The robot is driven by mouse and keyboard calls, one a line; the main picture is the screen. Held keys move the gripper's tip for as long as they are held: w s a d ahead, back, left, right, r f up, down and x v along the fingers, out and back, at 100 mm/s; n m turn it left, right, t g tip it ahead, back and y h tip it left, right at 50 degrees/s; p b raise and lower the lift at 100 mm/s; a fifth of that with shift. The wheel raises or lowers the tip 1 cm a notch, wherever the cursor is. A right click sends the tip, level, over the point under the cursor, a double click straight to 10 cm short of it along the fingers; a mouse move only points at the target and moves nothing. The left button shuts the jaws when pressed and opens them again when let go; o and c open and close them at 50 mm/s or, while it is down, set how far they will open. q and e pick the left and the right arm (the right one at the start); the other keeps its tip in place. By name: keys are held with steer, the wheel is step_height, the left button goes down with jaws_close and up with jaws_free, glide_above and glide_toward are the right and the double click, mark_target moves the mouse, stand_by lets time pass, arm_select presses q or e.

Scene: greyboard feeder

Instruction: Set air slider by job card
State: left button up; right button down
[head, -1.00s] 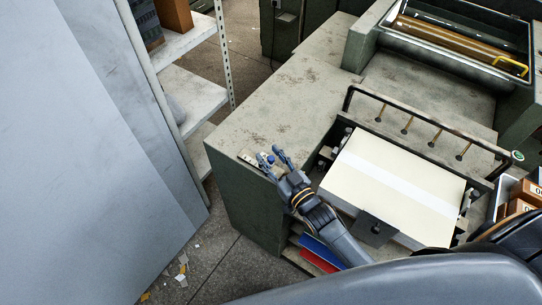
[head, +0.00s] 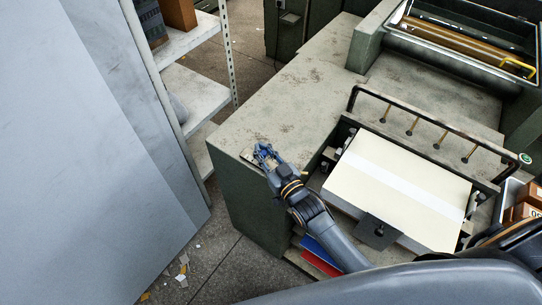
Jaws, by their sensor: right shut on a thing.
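The air slider (head: 247,155) is a small pale plate at the near left corner of the feeder's top. My right gripper (head: 264,153) is over it, shut on the slider's small blue knob, which the fingers now hide. The scale marks and setting are too small to read. No job card can be made out. My left gripper is not in view.
The feeder (head: 290,105) holds a stack of cream board (head: 388,180) with a paler band, right of my arm. A black rail (head: 440,124) spans behind the stack. A shelf rack (head: 190,85) and large grey panel (head: 90,150) stand left.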

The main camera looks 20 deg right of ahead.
steer(key=c, duration=1.3)
jaws_free()
steer(key=shift+s+a, duration=0.15)
steer(key=shift+a, duration=0.05)
steer(key=v, duration=1.2)
